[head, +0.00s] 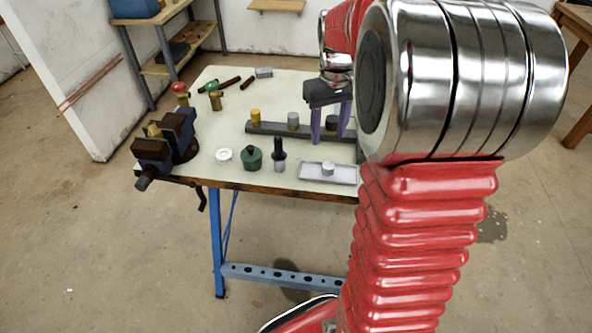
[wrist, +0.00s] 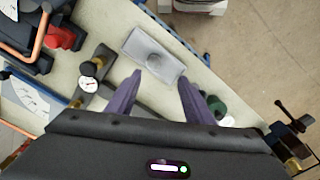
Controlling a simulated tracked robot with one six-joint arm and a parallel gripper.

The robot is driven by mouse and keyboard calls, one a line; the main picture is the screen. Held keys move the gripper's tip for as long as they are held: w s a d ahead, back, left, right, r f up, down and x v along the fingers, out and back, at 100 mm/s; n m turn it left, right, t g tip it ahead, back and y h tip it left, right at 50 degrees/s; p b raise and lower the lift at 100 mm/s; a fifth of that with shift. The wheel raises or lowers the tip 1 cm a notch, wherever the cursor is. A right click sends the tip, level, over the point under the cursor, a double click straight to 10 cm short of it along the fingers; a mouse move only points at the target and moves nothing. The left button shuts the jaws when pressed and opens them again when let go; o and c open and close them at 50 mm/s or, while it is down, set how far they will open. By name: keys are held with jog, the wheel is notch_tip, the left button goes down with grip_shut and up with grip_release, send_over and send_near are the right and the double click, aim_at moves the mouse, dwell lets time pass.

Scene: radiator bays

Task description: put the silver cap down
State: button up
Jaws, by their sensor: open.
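The silver cap (head: 328,168) is a short, pale grey cylinder. It stands in a shallow light grey tray (head: 345,175) at the table's front edge. The wrist view also shows the cap (wrist: 155,62) in the tray (wrist: 137,43). My gripper (head: 330,138) is open, with two purple fingers pointing down, above the rail behind the tray in the head view. In the wrist view, the fingertips of my gripper (wrist: 160,76) are spread on either side of the cap's line of sight, with nothing held between them.
A dark rail (head: 272,129) carries a brass, a grey and a dark cylinder. A black-topped bottle (head: 279,155), a green pot (head: 252,158) and a white round piece (head: 224,155) stand left of the tray. A vise (head: 165,143) is at the left corner. My arm hides the table's right side.

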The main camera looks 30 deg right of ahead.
jog(key=s+a+r+t, duration=0.2)
jog(key=s+a, duration=0.6)
jog(key=a, duration=0.3)
jog(key=s+a+r+n+t, duration=0.1)
jog(key=s+a+r+t, duration=0.1)
jog(key=s+a, duration=0.6)
jog(key=a+t, duration=0.1)
jog(key=a, duration=0.2)
jog(key=shift+s+r, duration=0.3)
jog(key=shift+r, duration=0.05)
jog(key=shift+c, duration=0.6)
